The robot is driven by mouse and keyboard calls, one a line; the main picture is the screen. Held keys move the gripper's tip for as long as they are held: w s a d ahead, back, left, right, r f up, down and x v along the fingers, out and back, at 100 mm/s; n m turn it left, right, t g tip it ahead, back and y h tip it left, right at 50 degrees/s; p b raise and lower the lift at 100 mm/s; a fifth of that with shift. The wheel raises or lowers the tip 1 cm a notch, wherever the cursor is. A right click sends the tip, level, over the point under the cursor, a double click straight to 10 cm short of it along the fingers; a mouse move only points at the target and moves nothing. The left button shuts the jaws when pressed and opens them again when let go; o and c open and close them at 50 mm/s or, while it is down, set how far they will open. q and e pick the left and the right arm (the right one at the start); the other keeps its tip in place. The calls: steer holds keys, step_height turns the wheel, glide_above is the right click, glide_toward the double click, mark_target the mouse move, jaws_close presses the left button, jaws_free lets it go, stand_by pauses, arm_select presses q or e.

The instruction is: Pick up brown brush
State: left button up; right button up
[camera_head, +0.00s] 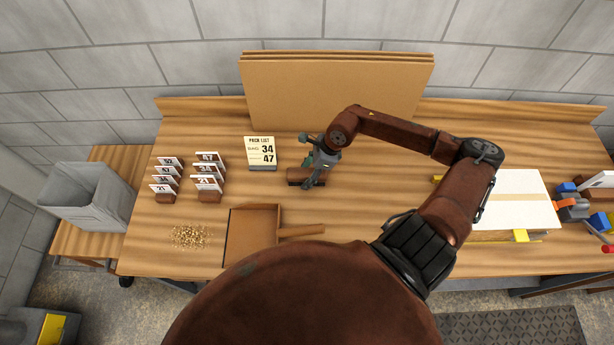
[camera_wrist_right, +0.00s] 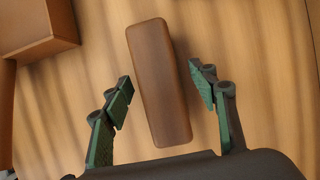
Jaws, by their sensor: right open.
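The brown brush (camera_head: 294,175) lies on the wooden table (camera_head: 350,200), partly hidden under my right gripper (camera_head: 313,170) in the head view. In the right wrist view the brush (camera_wrist_right: 160,80) is a long brown block with rounded edges, seen from above and slightly tilted. My right gripper (camera_wrist_right: 161,86) is open, with one green-padded finger on each side of the brush. Gaps of bare table show between the brush and both fingers. How high the fingertips are above the table is hard to tell. My left gripper is not in view.
A brown dustpan (camera_head: 250,232) with its handle lies in front of the brush, beside a pile of crumbs (camera_head: 189,237). Numbered cards (camera_head: 207,169) and a pick list sign (camera_head: 261,150) stand to the left. Cardboard sheets (camera_head: 330,92) lean at the back.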

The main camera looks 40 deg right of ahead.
mark_target(303, 173)
steer(key=shift+f, duration=0.15)
steer(key=shift+c, duration=0.3)
steer(key=c, duration=1.3)
steer(key=shift+r+p, duration=0.35)
steer(key=shift+r, duration=0.1)
step_height(303, 173, up, 3)
steer(key=shift+r+b, duration=0.1)
steer(key=shift+b, duration=0.5)
steer(key=s+a+r, duration=0.1)
steer(key=a+r, duration=0.2)
steer(key=a, duration=0.1)
steer(key=s+a+r+b, duration=0.1)
steer(key=s+a+r, duration=0.1)
steer(key=a+r, duration=0.1)
steer(key=s+a+r+b, duration=0.1)
steer(key=s+a+r, duration=0.1)
steer(key=a, duration=0.4)
steer(key=shift+s+r, duration=0.1)
steer(key=shift+r, duration=0.65)
